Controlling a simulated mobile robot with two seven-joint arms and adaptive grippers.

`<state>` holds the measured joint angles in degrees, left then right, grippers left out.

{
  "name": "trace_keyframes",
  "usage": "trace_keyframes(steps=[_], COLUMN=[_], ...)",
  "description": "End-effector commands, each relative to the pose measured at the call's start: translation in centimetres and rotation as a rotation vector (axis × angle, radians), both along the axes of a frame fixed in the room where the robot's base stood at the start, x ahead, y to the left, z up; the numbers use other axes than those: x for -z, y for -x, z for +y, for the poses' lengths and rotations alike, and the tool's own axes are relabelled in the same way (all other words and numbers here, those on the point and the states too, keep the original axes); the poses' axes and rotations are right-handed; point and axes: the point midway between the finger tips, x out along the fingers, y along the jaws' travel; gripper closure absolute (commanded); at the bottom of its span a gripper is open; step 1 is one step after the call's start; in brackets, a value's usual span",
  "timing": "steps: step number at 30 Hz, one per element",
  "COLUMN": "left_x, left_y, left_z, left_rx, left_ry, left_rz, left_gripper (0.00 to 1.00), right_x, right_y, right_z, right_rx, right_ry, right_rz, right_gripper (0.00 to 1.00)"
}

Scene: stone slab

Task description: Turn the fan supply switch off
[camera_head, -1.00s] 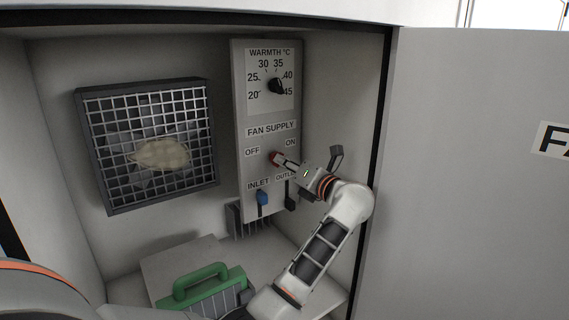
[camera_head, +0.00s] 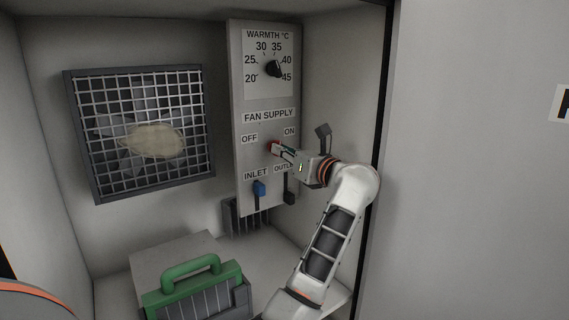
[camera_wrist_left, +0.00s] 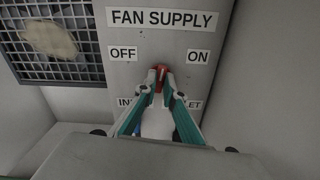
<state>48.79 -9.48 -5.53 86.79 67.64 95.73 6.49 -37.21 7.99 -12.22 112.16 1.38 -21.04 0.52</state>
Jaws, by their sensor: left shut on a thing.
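The fan supply switch is a small red knob (camera_head: 271,147) on a grey control panel (camera_head: 238,100), under the FAN SUPPLY label and between OFF on the left and ON on the right. In the left wrist view the red knob (camera_wrist_left: 159,70) sits between and below the two words. My left gripper (camera_head: 278,149) reaches it from the right and is shut on it. Its two teal-edged fingers (camera_wrist_left: 160,82) close around the knob in the wrist view and hide part of it. I cannot tell which setting the knob points to. My right gripper is not in view.
A warmth dial (camera_head: 273,69) is above; a blue inlet lever (camera_head: 259,189) and dark outlet lever (camera_head: 289,190) are below, close to my gripper. A caged fan (camera_head: 92,185) is on the left. A green-handled case (camera_head: 167,285) stands below. A cabinet door (camera_head: 470,180) is at right.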

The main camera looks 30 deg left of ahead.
Motion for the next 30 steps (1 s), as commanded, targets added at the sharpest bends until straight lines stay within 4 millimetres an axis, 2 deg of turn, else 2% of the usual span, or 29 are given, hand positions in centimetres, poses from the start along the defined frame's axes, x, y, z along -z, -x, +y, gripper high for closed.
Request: trace_keyframes(steps=[1,4,14,23,30], left_x=[1.0,0.9,0.9,0.7,0.5], left_y=[-0.2,-0.1,-0.2,-0.1,0.0], left_z=[-0.1,-0.1,0.0,0.0,0.0], left_rx=[0.001,0.001,-0.001,-0.001,-0.001], left_ry=[0.019,0.055,0.174,0.267,0.314], left_rz=[-0.035,-0.124,-0.41,-0.633,-0.749], left_gripper=[1.0,1.0,1.0,1.0,1.0], right_x=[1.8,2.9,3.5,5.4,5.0], right_y=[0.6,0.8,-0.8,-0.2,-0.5], right_z=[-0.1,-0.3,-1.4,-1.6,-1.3], right_rx=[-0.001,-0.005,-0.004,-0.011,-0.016], right_ry=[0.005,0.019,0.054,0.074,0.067], right_rz=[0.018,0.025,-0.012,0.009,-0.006], right_gripper=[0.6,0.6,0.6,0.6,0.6])
